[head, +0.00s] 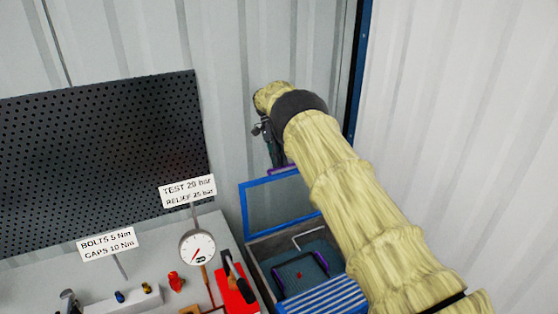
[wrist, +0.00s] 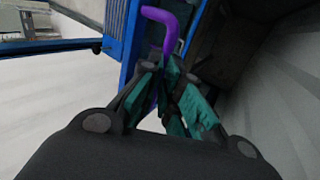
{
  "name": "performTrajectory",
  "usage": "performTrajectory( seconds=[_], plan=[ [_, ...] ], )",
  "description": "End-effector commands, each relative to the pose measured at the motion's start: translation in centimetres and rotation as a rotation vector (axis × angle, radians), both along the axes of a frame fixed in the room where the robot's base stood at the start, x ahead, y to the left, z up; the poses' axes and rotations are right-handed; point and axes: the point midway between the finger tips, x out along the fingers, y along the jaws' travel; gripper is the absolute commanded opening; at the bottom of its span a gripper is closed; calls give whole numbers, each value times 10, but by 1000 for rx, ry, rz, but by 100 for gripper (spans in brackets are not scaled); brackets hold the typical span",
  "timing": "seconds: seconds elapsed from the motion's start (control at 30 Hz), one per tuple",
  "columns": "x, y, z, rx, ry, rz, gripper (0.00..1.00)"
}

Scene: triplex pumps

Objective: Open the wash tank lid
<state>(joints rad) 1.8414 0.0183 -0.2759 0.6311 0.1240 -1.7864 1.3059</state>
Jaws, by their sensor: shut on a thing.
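The wash tank lid (head: 280,208) is a blue-framed panel. In the head view it stands raised at a steep tilt above the tank (head: 262,246), so the tank's inside is visible. Its purple handle (head: 283,170) is at the upper edge, and shows curved and close in the wrist view (wrist: 165,28). My gripper (head: 276,158) is at this handle, partly hidden by my arm. In the wrist view its green-padded fingers (wrist: 170,80) are shut on the handle. My arm covers the lid's right side.
Inside the tank lies a dark basket (head: 301,277) with a small red part. A blue ribbed piece (head: 325,297) is at its front. Left is a bench with a gauge (head: 197,248) and a red tray (head: 236,288). Walls stand close behind and right.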

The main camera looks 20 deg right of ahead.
Motion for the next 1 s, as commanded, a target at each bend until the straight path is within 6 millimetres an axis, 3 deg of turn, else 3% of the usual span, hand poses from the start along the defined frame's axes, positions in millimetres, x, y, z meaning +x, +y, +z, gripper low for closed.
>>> performTrajectory(
  seconds=[0.03,0.4,0.43,0.57,1.0],
  plan=[
    [-6,2,-25,5,27,-1,0],
    [-4,7,-25,4,27,4,0],
    [-4,7,-25,4,27,4,9],
    [-5,6,-25,3,27,3,32],
    [-3,0,0,0,20,-1,32]
  ],
)
